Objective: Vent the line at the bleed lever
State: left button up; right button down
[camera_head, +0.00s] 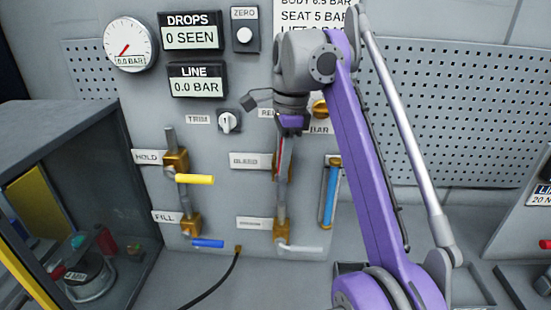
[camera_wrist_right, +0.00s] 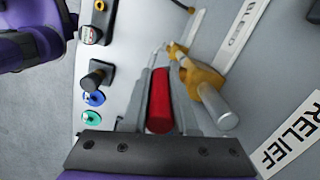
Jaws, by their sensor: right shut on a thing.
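The bleed lever has a red grip (camera_wrist_right: 159,100), which lies between the two grey fingers of my right gripper (camera_wrist_right: 165,66) in the right wrist view. The gripper is shut on it. The brass bleed valve body (camera_wrist_right: 204,76) with a grey pipe end shows beside the fingers. In the head view my right gripper (camera_head: 283,168) points down in front of the bleed valve, right of the BLEED label (camera_head: 247,160), and hides most of the valve and lever. My left gripper is in neither view.
The line display (camera_head: 197,83) reads 0.0 BAR and the drops display (camera_head: 190,34) reads 0 SEEN. A yellow hold lever (camera_head: 195,180) and blue fill lever (camera_head: 208,243) are on the left pipe. A blue sight tube (camera_head: 329,196) is to the right.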

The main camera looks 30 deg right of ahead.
dwell(0.3)
jog(key=c, duration=0.7)
grip_release()
jog(key=shift+w, duration=0.2)
